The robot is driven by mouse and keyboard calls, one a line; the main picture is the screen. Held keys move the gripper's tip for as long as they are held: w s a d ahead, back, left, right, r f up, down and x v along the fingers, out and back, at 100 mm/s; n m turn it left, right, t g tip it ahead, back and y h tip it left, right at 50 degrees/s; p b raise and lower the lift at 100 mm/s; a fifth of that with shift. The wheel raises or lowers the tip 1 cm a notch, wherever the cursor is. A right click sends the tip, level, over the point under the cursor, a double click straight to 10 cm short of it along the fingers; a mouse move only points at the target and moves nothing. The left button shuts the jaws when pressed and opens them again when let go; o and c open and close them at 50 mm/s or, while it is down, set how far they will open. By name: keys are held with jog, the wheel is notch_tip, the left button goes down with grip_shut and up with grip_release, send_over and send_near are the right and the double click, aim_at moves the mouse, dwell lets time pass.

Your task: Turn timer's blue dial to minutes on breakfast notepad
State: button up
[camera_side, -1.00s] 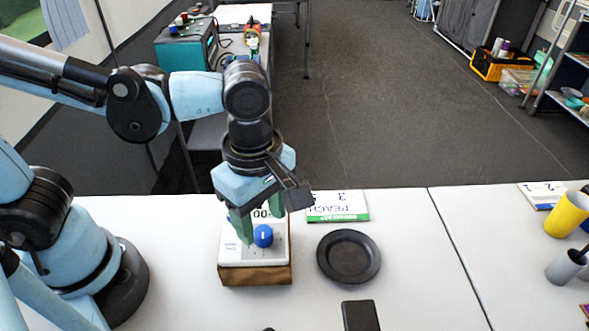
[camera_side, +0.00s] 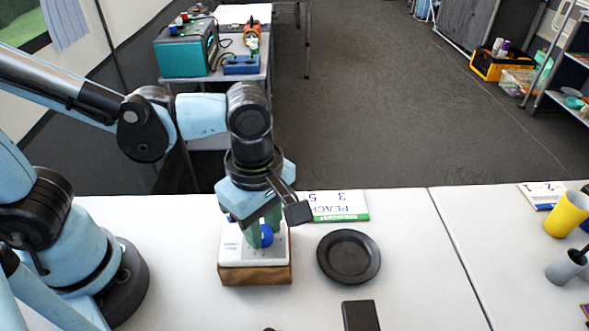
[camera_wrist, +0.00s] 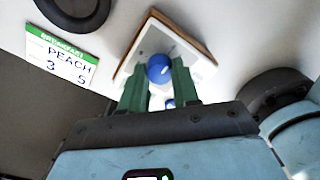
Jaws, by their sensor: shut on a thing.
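The timer (camera_side: 240,256) is a white-faced box on a brown base on the table; it also shows in the wrist view (camera_wrist: 187,48). Its blue dial (camera_side: 267,234) sits between the green fingers of my gripper (camera_side: 262,240). My gripper points down and is shut on the dial. In the wrist view the dial (camera_wrist: 159,68) carries a pale pointer line. The dial's scale and the timer's display are mostly hidden or too small to read. The breakfast notepad (camera_side: 340,207) has a green header; the wrist view (camera_wrist: 62,57) reads "BREAKFAST", "PEACH", "3" and "5".
A black plate (camera_side: 349,256) lies right of the timer. A dark flat block (camera_side: 360,315) is at the front edge. Another pad (camera_side: 541,195), a yellow cup (camera_side: 567,214) and a grey cup (camera_side: 565,267) stand far right. The table between is clear.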

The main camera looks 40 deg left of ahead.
grip_shut()
jog(key=m, duration=0.7)
jog(key=shift+m, duration=0.3)
jog(key=m, duration=0.3)
jog(key=shift+m, duration=0.3)
jog(key=m, duration=0.3)
jog(key=shift+m, duration=0.3)
jog(key=m, duration=1)
jog(key=shift+m, duration=2.5)
